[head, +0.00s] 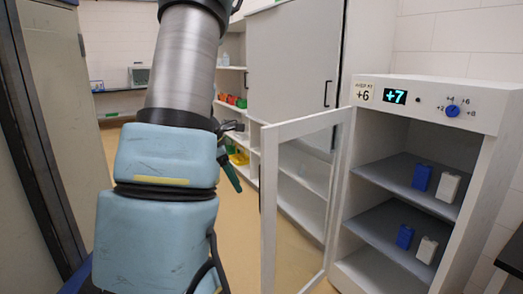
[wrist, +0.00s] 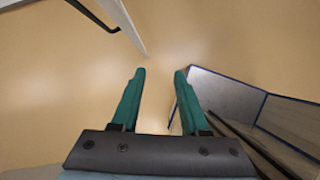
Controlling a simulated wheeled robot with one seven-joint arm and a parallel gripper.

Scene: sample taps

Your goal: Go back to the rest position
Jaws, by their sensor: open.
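My gripper (wrist: 159,72) is open in the wrist view. Its two green fingers are apart, with only tan floor between them. In the head view, a green finger (head: 230,172) shows just right of my arm, left of the open glass door; the rest of the gripper is mostly hidden by the arm. My arm stands large in the left middle of the head view.
A white cabinet (head: 432,90) at right reads +7, with its glass door (head: 300,195) swung open. Its upper shelf (head: 390,178) and lower shelf (head: 377,232) each hold a blue and a white container. Tan floor (wrist: 60,110) lies below my gripper.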

